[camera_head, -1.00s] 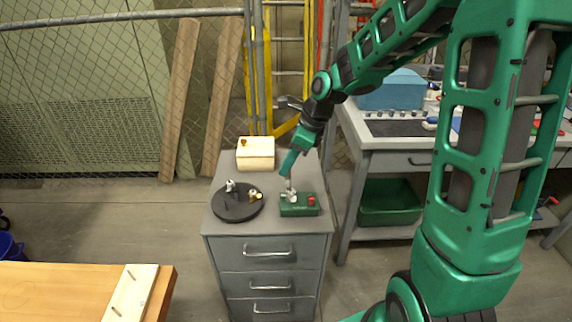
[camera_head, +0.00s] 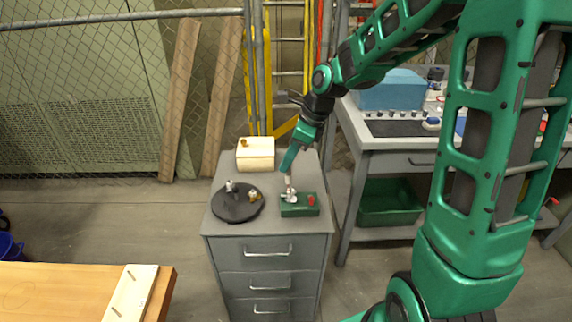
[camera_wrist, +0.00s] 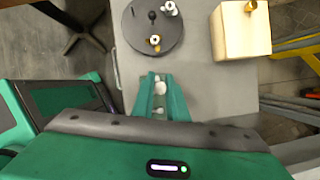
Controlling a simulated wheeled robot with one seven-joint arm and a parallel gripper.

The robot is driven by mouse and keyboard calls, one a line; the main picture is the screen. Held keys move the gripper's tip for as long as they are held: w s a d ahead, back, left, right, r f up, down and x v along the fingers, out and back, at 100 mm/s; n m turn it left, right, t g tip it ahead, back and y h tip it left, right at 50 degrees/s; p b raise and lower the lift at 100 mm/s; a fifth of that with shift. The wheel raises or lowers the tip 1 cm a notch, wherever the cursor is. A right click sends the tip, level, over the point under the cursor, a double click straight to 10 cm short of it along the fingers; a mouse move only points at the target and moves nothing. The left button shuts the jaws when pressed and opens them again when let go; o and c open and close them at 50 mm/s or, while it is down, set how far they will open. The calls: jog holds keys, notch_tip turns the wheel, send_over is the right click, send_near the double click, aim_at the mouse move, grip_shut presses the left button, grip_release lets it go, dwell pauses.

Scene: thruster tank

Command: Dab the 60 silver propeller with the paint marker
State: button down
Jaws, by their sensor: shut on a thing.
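My gripper (camera_head: 289,176) points down over a small green box (camera_head: 300,208) with a red knob, on the grey cabinet. Its fingers (camera_wrist: 160,98) are shut on a small pale, silvery thing (camera_wrist: 160,88), mostly hidden between them; I cannot tell whether it is a propeller or the paint marker. Silvery parts (camera_head: 291,197) show just under the fingertips at the box, too small to make out. A small silver piece, propeller-like (camera_head: 230,186), stands on the black round plate (camera_head: 226,212) to the left, beside a brass-coloured one (camera_head: 254,195). I cannot read any number.
A pale wooden block (camera_head: 256,160) with a brass-coloured piece on top stands behind the plate and green box. The grey cabinet top (camera_head: 262,229) is bare at the front. A workbench (camera_head: 385,140) stands right, a wooden table (camera_head: 60,290) front left, a mesh fence behind.

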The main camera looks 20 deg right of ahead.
jog(key=shift+r, duration=1.7)
